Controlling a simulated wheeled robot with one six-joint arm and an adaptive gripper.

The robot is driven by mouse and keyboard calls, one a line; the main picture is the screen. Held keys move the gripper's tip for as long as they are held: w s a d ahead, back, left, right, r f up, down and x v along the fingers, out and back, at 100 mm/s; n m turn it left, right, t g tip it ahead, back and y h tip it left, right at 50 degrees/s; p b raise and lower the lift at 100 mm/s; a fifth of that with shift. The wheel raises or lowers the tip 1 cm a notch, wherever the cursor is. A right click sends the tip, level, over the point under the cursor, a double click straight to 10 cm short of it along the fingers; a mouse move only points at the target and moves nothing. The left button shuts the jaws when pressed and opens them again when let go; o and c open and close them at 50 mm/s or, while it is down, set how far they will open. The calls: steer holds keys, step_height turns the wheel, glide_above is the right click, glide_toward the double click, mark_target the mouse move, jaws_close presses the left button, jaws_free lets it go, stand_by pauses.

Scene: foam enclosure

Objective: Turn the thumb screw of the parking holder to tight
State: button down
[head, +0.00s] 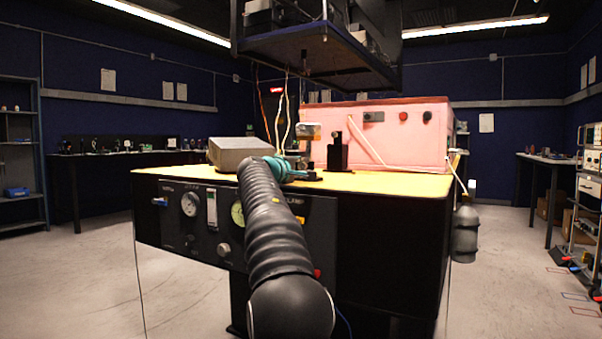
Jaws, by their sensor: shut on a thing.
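The parking holder, seemingly the small black upright block (338,154), stands on the yellow table top in front of the pink enclosure. My arm, in a black ribbed sleeve with a teal cuff, reaches forward to the table. My gripper (312,176) is small and dark at its end, low over the table top and just left of the holder's base. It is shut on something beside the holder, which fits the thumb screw. The screw itself is too small and hidden to make out, and its turn cannot be read.
A grey box (240,151) sits on the yellow table top (400,184) left of the gripper. The pink foam enclosure (390,135) stands behind. A small metallic block (309,131) shows above the gripper. A loaded shelf (315,48) hangs overhead, with cables hanging down behind the table.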

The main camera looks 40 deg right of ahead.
steer(key=shift+f+m, duration=0.1)
steer(key=shift+m, duration=0.5)
steer(key=c, duration=0.9)
jaws_free()
